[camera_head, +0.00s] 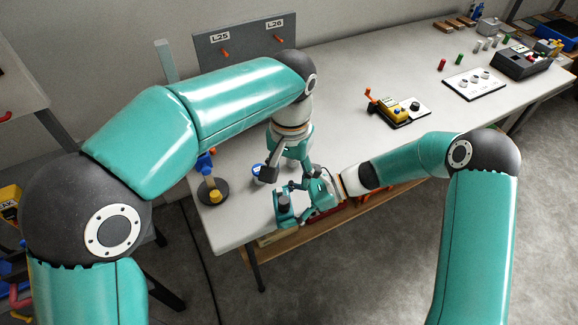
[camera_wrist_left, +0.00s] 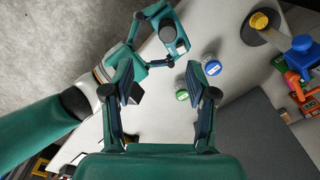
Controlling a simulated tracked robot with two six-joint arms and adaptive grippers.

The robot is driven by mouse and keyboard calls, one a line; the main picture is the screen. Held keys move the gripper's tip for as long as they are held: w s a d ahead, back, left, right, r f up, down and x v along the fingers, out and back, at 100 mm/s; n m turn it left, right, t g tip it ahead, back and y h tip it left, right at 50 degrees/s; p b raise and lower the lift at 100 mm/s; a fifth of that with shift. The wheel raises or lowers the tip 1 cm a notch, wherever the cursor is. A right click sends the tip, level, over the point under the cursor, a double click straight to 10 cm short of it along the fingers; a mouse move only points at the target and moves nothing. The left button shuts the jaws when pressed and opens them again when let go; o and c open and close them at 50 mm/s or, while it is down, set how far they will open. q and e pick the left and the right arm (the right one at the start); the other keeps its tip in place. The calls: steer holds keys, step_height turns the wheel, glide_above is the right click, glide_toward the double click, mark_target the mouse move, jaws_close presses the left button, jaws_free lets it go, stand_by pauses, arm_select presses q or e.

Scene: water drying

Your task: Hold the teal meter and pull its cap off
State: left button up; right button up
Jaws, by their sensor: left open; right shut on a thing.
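My right gripper (camera_head: 302,202) is shut on the teal meter (camera_head: 284,212), just above the table's near edge. In the left wrist view my right gripper (camera_wrist_left: 153,35) is at the top, and the teal meter (camera_wrist_left: 181,47) shows beside a dark round part. I cannot tell the meter's cap apart from the meter and the fingers. My left gripper (camera_wrist_left: 160,88) is open and empty, with its fingers apart over the table. In the head view my left gripper (camera_head: 285,180) points down, just behind the meter and apart from it.
A blue-capped jar (camera_wrist_left: 212,66) and a green-capped jar (camera_wrist_left: 182,95) stand on the white table (camera_head: 330,125) near my left gripper. A dark round stand (camera_head: 212,190) with blue and yellow parts is left.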

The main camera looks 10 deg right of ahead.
mark_target(291, 206)
arm_select(q)
step_height(291, 206, down, 10)
steer(key=shift+f, duration=0.1)
stand_by(0.4)
steer(key=shift+s+d, duration=0.1)
jaws_close()
steer(key=shift+r, duration=0.3)
stand_by(0.4)
steer(key=shift+r, duration=1)
steer(key=shift+d, duration=0.1)
